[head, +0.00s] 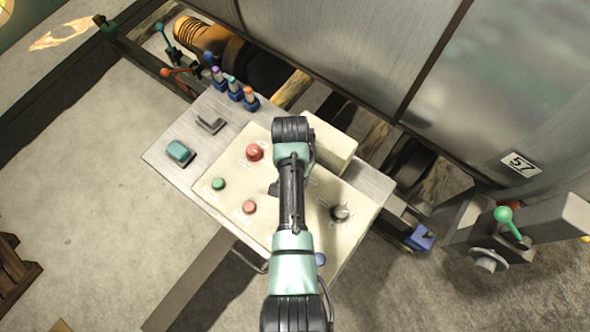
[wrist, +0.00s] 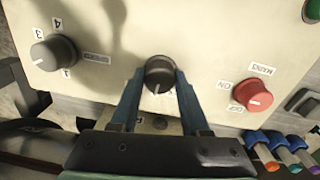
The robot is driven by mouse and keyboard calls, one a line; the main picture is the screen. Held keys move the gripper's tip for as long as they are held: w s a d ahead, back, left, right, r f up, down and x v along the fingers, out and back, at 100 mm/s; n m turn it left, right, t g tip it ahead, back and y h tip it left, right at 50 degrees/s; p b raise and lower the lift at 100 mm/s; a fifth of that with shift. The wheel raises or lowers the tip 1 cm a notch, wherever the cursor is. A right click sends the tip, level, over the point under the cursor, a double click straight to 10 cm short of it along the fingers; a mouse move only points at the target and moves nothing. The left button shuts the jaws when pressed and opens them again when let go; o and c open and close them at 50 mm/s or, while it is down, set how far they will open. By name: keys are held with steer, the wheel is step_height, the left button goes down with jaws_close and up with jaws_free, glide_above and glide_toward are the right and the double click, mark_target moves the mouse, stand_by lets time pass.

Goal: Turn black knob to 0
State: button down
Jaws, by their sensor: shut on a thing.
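In the wrist view, a round black knob (wrist: 160,76) sits on the cream panel between the two blue fingers of my gripper (wrist: 160,79). The fingers are shut on its sides. Its white pointer line faces the lower edge of the wrist view. A small mark beside it is partly covered by a finger, and no 0 is readable. In the head view my arm hides this knob and the fingertips. A second dark knob (wrist: 55,53) with labels 1, 3 and 4 is at the left of the wrist view; it also shows in the head view (head: 341,212).
A red knob (wrist: 253,97) marked MAINS, ON and OFF is at the right of the wrist view. Green (head: 218,184) and pink (head: 249,207) buttons sit on the cream panel (head: 325,190). A large metal tank (head: 340,45) borders the far side.

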steer(key=shift+n, duration=0.4)
steer(key=shift+c, duration=1.9)
jaws_free()
step_height(320, 180, up, 13)
steer(key=b, duration=0.1)
steer(key=shift+a, duration=0.2)
steer(key=shift+w, duration=0.15)
